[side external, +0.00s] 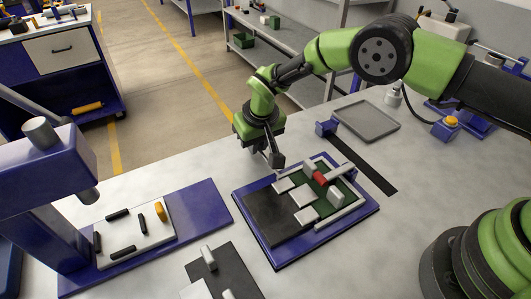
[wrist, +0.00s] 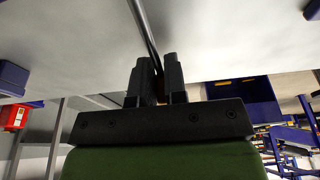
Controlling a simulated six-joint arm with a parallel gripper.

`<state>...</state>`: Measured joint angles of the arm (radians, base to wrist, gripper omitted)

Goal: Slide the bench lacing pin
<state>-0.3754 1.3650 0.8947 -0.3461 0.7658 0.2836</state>
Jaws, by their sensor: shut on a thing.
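My gripper (side external: 274,158) is low over the bench, at the back edge of a blue-based board (side external: 368,212). In the wrist view the two dark fingers (wrist: 158,64) are close together around a thin grey rod (wrist: 146,30), which looks like the lacing pin. The rod runs from between the fingers to the top edge of the picture. Its far end is out of the wrist view, and I cannot make it out in the side view. The board carries a green bed, several light grey blocks (side external: 304,196) and a red block (side external: 320,179).
A grey tray (side external: 367,121) lies behind the board, beyond a dark strip (side external: 360,163). A white plate with black pieces (side external: 118,214) and a blue press-like stand (side external: 45,180) are on the left. Dark plates (side external: 222,268) lie at the front. Bare bench shows left of the gripper.

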